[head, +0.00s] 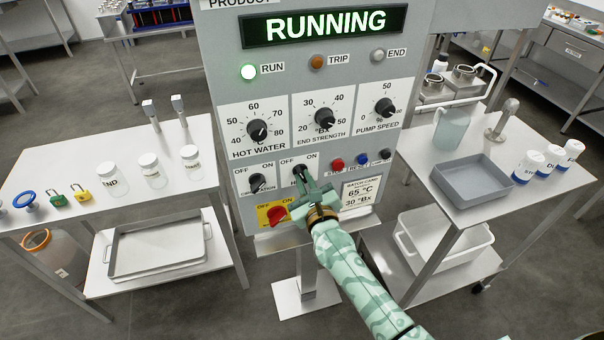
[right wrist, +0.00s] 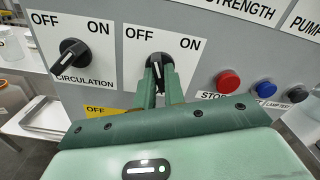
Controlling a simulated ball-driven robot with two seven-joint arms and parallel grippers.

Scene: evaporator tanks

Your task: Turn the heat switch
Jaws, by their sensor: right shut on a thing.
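The heat switch (head: 301,171) is a black rotary knob on the control panel, under OFF and ON marks. Its label is mostly hidden by my right gripper. In the right wrist view the same black knob (right wrist: 159,64) sits between my green finger tips, with OFF at its upper left and ON at its upper right. My right gripper (head: 303,182) is shut on this knob. The fingers hide its lower part, so its exact pointing is hard to tell. My left gripper is in neither view.
The circulation switch (right wrist: 74,54) is close on the left. The red stop button (right wrist: 228,82) is close on the right. A red knob (head: 278,216) on a yellow plate is just below.

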